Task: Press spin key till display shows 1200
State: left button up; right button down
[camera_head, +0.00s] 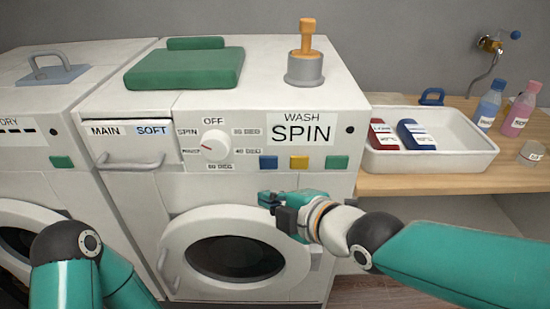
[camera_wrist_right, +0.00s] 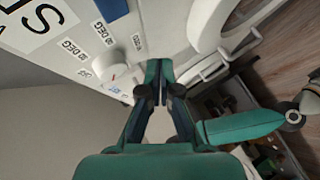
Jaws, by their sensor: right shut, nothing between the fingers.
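The white washing machine (camera_head: 200,190) stands in the middle of the head view. Its white panel (camera_head: 301,129) reads SPIN, with WASH above; I see no number on it. Below are a blue key (camera_head: 268,162), a yellow key (camera_head: 299,162) and a green key (camera_head: 336,162); their own labels are not readable. The round dial (camera_head: 215,145) is to their left and shows in the right wrist view (camera_wrist_right: 106,66). My right gripper (camera_head: 268,200) is shut and empty, below the blue key in the picture. It shows in the right wrist view (camera_wrist_right: 158,66). My left gripper is out of view.
The round door (camera_head: 235,255) is below. A white tray (camera_head: 430,165) with red and blue packs stands on the right counter. Another machine (camera_head: 30,130) stands left.

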aim_at(261, 168)
jog(key=w+p, duration=0.4)
jog(key=w, duration=0.2)
jog(key=shift+w, duration=0.35)
jog(key=shift+w+r+p, duration=0.1)
jog(key=shift+w+p, duration=0.05)
jog(key=shift+p, duration=0.25)
dwell(0.8)
jog(key=shift+w, duration=0.3)
jog(key=shift+w+p, duration=0.35)
dwell(0.6)
jog(key=shift+s, duration=0.1)
jog(key=shift+s+b, duration=0.3)
jog(key=shift+b, duration=0.2)
jog(key=shift+s, duration=0.4)
